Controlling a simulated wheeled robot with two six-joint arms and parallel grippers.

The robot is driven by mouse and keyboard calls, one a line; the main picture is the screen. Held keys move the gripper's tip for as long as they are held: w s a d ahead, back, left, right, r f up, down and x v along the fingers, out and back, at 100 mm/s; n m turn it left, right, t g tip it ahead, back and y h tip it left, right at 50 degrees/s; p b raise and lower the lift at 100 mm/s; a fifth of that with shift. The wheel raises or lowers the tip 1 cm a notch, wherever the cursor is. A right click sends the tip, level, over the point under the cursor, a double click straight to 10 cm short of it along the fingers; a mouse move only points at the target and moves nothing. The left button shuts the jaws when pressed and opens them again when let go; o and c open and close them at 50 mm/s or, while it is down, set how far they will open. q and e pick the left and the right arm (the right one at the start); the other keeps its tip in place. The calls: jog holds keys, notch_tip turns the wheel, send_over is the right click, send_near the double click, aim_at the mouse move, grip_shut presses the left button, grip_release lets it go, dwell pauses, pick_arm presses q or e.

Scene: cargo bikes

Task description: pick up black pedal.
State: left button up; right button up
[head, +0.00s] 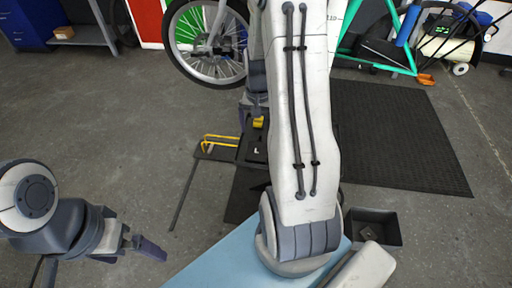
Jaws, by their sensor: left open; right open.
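I cannot clearly pick out the black pedal. A small greyish item (368,233) lies in a black open bin (389,238) at the lower right, too small to identify. My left gripper (150,246) is open and empty over bare floor at the lower left. My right arm's big white link fills the centre and hides much behind it. My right gripper (257,110) shows only partly at that link's left edge, above a black tray (246,153) with an "L" on it; it is open. A yellow item shows just below it.
A light blue surface (215,262) is at the bottom centre. A yellow-handled tool (219,139) lies left of the tray. A bike wheel (207,42) stands at the top, a teal bike frame (397,50) at the upper right. A black mat (410,135) covers the right floor; the left floor is clear.

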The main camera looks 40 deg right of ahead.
aim_at(257, 151)
jog(key=f, duration=1)
jog(key=shift+s+a+b, duration=0.1)
jog(key=shift+a+b, duration=0.15)
jog(key=shift+b, duration=0.05)
jog(key=c, duration=1.2)
